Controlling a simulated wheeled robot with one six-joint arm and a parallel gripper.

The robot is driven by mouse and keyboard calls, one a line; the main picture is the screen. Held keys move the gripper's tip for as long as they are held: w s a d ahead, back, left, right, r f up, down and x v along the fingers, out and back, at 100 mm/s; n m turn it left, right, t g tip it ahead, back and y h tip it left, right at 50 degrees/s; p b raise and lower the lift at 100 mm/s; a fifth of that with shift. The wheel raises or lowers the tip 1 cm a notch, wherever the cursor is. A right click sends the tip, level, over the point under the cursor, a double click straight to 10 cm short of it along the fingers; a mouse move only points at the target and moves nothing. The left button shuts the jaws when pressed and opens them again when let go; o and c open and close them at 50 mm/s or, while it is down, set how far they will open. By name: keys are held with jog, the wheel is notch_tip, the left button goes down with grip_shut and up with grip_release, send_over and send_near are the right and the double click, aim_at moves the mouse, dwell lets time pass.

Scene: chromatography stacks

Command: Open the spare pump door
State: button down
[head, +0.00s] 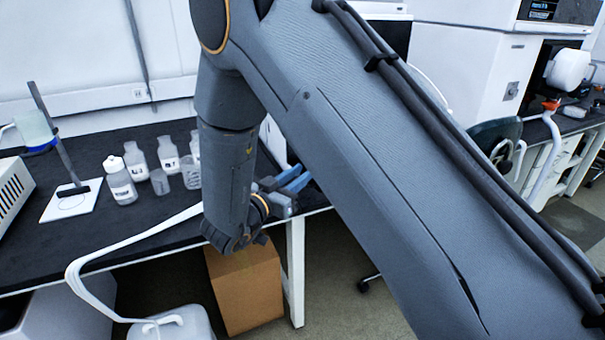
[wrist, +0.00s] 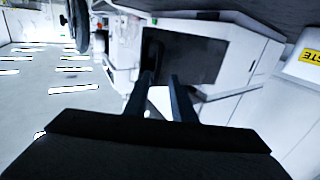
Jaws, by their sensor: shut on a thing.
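My gripper (head: 292,182) is low in the middle of the head view, partly behind my own forearm, by the bench's front right corner. Its bluish fingers point up and right. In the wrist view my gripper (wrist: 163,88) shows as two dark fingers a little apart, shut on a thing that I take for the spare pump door. The held part is dark and small, and its shape is hard to tell. Beyond the fingers is a white instrument (wrist: 124,50) with a large dark front panel (wrist: 200,52). How far any door is swung cannot be told. My arm hides much of the head view.
A black bench (head: 70,262) carries several white bottles (head: 119,180) and a stand (head: 57,140). A cardboard box (head: 247,287) is under its edge. A white container (head: 175,325) is at the bottom. A white instrument (head: 470,70) stands at upper right.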

jog(key=shift+w+a+r+y, duration=0.3)
jog(key=shift+w+a, duration=0.1)
jog(key=shift+a, duration=0.15)
jog(key=c, duration=1.9)
grip_release()
jog(key=shift+w+a+f, duration=0.1)
jog(key=shift+w+f, duration=0.05)
jog(key=shift+f, duration=0.05)
jog(key=shift+r, duration=0.1)
jog(key=v, duration=0.7)
jog(key=shift+s+f+b, duration=0.25)
jog(key=shift+s+b, duration=0.15)
jog(key=shift+s, duration=0.1)
